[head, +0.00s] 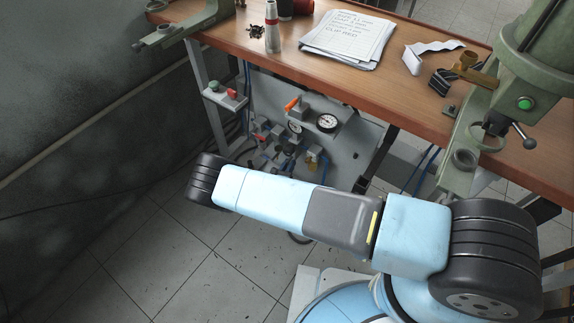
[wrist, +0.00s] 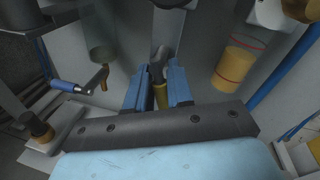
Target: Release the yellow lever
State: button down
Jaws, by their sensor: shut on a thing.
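In the wrist view, the two blue fingers of my gripper (wrist: 160,88) stand either side of a narrow part with a dull yellow piece, which looks like the yellow lever (wrist: 161,97). My gripper is shut on it. A dark grey piece shows just beyond it between the fingers. The far end of the lever and its pivot are hidden by the fingers and the gripper body. In the head view my gripper is not visible, and I cannot make out the yellow lever there.
In the head view, the pneumatic panel (head: 345,150) with gauges and an orange lever (head: 292,104) sits under the wooden bench (head: 270,62).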

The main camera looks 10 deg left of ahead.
jog(key=n, duration=0.4)
jog(key=shift+s+d+r+g, duration=0.1)
jog(key=shift+s+r+g, duration=0.05)
jog(key=shift+r+g, duration=0.15)
jog(key=shift+d+r+n+g+h, duration=0.15)
jog(key=shift+n+g+h, duration=0.25)
jog(key=shift+n, duration=1.2)
jog(key=shift+r, duration=0.1)
jog(key=c, duration=1.3)
grip_release()
jog(key=shift+o, duration=0.8)
jog(key=shift+d, duration=0.1)
jog(key=v, duration=1.4)
